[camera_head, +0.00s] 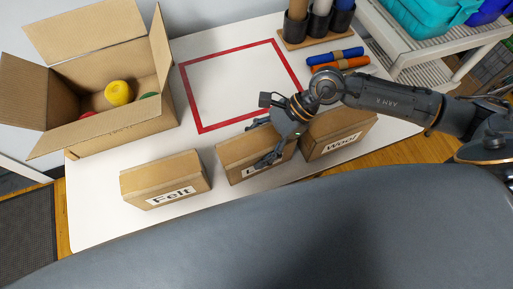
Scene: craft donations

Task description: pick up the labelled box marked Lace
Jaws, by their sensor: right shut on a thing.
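The labelled box (233,150) in the middle of the front row is brown cardboard. Its white label is mostly hidden by a finger; only an "L" at its left end shows. My right gripper (265,143) reaches in from the right and is shut on this box, one finger at its far side and one at its front. The box appears to rest on the white table (100,215); I cannot see a gap under it. My left gripper is not in view.
A box marked Felt (165,178) stands to the left and a box marked Wool (345,125) close on the right. An open carton (110,127) with coloured balls of yarn stands at the left. A red square outline (195,100) behind is empty. Dark cups (295,28) stand at the back.

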